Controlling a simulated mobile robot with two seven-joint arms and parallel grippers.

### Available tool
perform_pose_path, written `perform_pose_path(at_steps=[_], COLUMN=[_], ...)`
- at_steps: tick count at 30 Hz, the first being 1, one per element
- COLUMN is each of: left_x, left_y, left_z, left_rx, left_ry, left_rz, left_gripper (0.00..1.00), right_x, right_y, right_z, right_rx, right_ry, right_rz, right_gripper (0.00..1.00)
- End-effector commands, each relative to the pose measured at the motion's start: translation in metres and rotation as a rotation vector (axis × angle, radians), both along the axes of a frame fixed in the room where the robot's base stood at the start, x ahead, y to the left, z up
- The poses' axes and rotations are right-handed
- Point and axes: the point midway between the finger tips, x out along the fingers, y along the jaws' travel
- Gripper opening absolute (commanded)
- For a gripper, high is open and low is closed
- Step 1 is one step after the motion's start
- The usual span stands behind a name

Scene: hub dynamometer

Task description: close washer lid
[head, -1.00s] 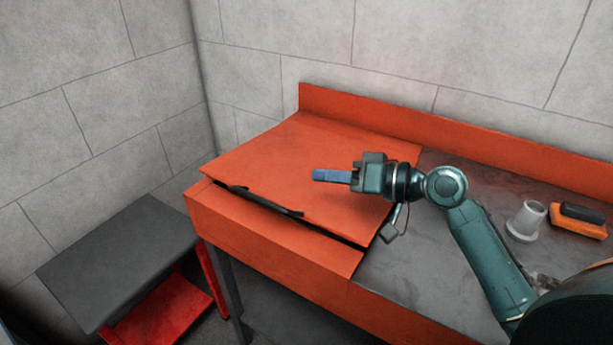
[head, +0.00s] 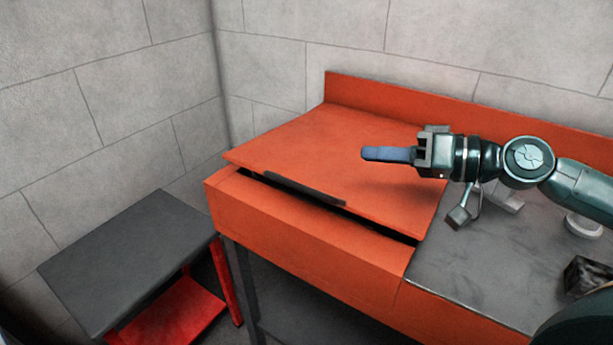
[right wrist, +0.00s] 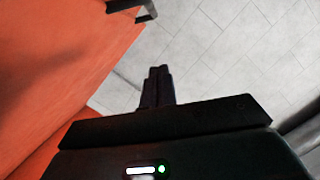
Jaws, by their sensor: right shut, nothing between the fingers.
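The orange washer lid (head: 330,150) lies low over the orange washer body (head: 300,225). A dark gap shows along its front edge, so it looks slightly ajar. A black handle bar (head: 303,188) runs along the lid's front edge. In the right wrist view, an orange surface (right wrist: 50,60) fills the left side, and a dark bar (right wrist: 130,8) shows at the top. My right gripper (head: 388,154) is shut and empty, above the right part of the lid, pointing left. Its closed fingers also show in the right wrist view (right wrist: 158,86). My left gripper is not seen.
A grey worktop (head: 470,275) adjoins the washer on the right, with a pale round piece (head: 583,226) and a dark block (head: 588,275) on it. An orange backboard (head: 450,115) stands behind. A dark grey-topped stand (head: 130,260) with red parts is at lower left.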

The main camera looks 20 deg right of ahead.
Motion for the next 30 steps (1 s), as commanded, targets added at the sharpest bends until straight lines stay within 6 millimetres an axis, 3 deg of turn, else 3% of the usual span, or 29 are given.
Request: perform_pose_path(at_steps=[20,27,30], left_x=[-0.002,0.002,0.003], left_y=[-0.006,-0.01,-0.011], left_z=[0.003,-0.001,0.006], left_rx=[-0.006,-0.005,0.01], left_ry=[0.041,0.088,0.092], left_rz=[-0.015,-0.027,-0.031], left_gripper=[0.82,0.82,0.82], right_x=[0.023,0.035,0.045], right_y=[0.021,0.037,0.047], right_z=[-0.001,-0.003,-0.005], right_rx=[0.004,0.0,0.005], right_ry=[-0.004,-0.006,-0.004], right_rz=[-0.006,0.001,-0.002], right_gripper=[0.0,0.0,0.0])
